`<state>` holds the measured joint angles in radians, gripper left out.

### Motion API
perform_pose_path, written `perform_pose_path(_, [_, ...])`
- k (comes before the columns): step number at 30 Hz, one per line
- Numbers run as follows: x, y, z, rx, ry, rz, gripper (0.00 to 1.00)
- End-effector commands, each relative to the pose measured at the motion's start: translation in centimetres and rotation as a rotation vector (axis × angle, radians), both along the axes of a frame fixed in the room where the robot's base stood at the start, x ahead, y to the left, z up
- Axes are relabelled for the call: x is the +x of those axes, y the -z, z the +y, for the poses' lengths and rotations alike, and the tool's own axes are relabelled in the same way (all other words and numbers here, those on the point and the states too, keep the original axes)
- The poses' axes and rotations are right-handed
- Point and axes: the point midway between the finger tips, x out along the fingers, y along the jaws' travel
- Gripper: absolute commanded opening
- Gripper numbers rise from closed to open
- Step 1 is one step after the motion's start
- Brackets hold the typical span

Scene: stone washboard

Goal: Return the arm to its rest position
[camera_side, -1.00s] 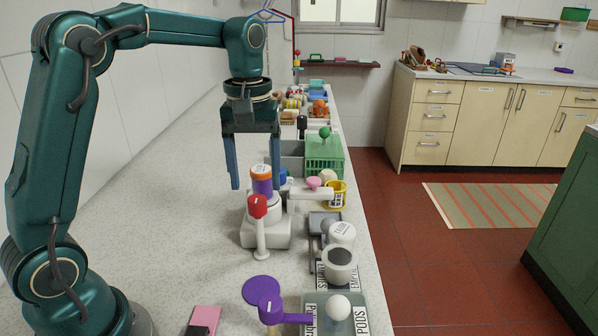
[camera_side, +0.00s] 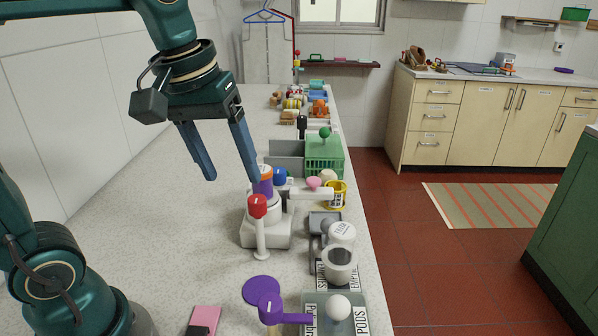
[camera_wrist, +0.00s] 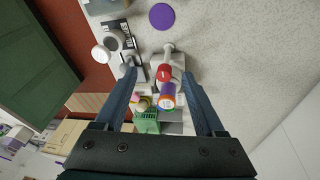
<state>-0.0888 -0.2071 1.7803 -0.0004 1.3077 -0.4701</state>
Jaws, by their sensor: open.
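My gripper (camera_side: 230,178) is open and empty in the side view. It hangs tilted above the counter, left of and above the white stand (camera_side: 265,232) with the red-topped handle (camera_side: 257,206). Its right finger appears in front of or close beside the purple and orange cylinder (camera_side: 263,185); I cannot tell whether they touch. In the wrist view both blue fingers of my gripper (camera_wrist: 160,72) are spread apart. The red top (camera_wrist: 164,73) and the purple and orange cylinder (camera_wrist: 166,95) show between them, with nothing held.
A green crate (camera_side: 324,155), a yellow cup (camera_side: 336,195) and a grey-white mug (camera_side: 340,265) line the counter's right edge. A purple disc (camera_side: 260,290) lies in front. The left of the counter (camera_side: 140,200) is clear.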

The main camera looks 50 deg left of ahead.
Motion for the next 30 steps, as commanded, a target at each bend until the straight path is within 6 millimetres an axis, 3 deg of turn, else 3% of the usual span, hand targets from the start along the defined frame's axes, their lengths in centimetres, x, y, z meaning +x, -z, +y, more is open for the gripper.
perform_pose_path(6, [-4.6,1.6,-1.5,0.064,0.222,-0.133,0.71])
perform_pose_path(12, [-7.0,4.7,-2.0,0.132,0.409,-0.205,0.71])
perform_pose_path(17, [-7.3,6.4,-2.0,0.169,0.503,-0.205,0.71])
perform_pose_path(30, [-7.0,6.2,-2.0,0.181,0.520,-0.220,0.71])
